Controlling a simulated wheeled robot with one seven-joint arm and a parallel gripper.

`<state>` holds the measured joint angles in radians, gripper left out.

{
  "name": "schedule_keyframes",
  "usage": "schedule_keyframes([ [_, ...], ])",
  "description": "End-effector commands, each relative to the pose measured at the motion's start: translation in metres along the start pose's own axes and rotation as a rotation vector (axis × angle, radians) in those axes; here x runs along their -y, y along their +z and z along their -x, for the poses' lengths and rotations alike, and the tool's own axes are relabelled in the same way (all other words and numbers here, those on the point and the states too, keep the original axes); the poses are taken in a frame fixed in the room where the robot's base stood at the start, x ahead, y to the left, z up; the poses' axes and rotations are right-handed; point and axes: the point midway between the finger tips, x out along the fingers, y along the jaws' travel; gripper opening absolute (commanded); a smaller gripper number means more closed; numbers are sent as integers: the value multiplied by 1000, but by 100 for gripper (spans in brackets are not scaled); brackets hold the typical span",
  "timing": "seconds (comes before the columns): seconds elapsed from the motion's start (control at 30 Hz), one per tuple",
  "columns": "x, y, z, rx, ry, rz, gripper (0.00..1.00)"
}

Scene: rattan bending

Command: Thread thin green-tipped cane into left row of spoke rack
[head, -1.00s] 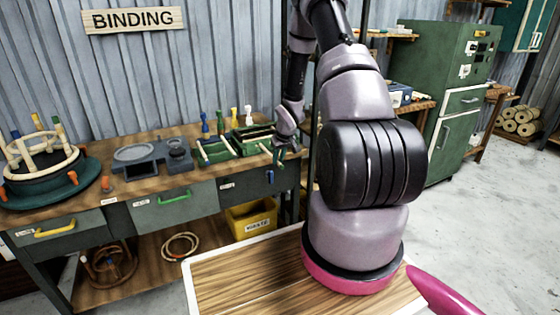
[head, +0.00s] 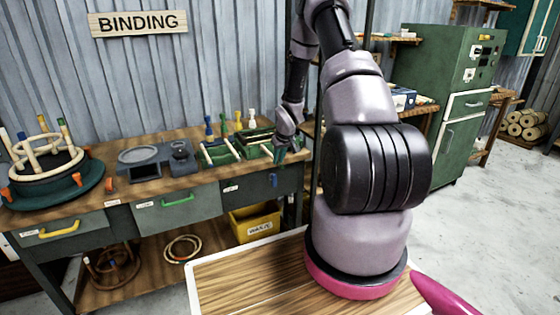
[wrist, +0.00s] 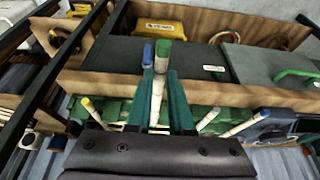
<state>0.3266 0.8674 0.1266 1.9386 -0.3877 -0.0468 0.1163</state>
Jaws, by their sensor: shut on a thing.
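My gripper (head: 281,153) is over the right end of the bench, beside the green trays. In the wrist view its two teal fingers (wrist: 157,105) are closed around a pale cane with a green tip (wrist: 164,54). The green trays (head: 217,155) hold pale sticks, and the wrist view shows yellow-tipped (wrist: 87,104) and white canes near the fingers. I cannot tell which part is the spoke rack's left row. The cane's lower end is hidden.
A round frame (head: 48,165) with coloured-tip uprights stands at the bench's left. A grey fixture (head: 146,160) sits mid-bench. Blue (head: 209,126), yellow and white tipped items stand behind the trays. A yellow bin (head: 256,222) is below. A dark post rises right of my gripper.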

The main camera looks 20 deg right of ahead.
Motion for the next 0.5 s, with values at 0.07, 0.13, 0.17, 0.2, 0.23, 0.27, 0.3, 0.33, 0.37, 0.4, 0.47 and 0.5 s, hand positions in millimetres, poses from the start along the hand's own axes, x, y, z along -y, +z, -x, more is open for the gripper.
schedule_keyframes([
  [0.07, 0, -4, -2, -1, 0, 0, 0],
  [0.13, 0, -7, -3, -1, 0, 0, 0],
  [0.17, 0, -8, -4, 0, 0, -1, 0],
  [0.2, 0, -10, -5, 0, 0, -1, 0],
  [0.23, 0, -11, -5, 0, 0, -1, 0],
  [0.27, 0, -13, -6, 0, 0, -1, 0],
  [0.3, 0, -15, -6, -1, 0, -1, 0],
  [0.33, 0, -16, -7, -1, 0, -1, 0],
  [0.37, 0, -18, -7, -1, 0, -1, 0],
  [0.4, 0, -19, -8, -1, 0, -1, 0],
  [0.47, 0, -20, -8, 0, 0, -1, 0],
  [0.5, 0, -20, -9, 0, 0, -1, 0],
])
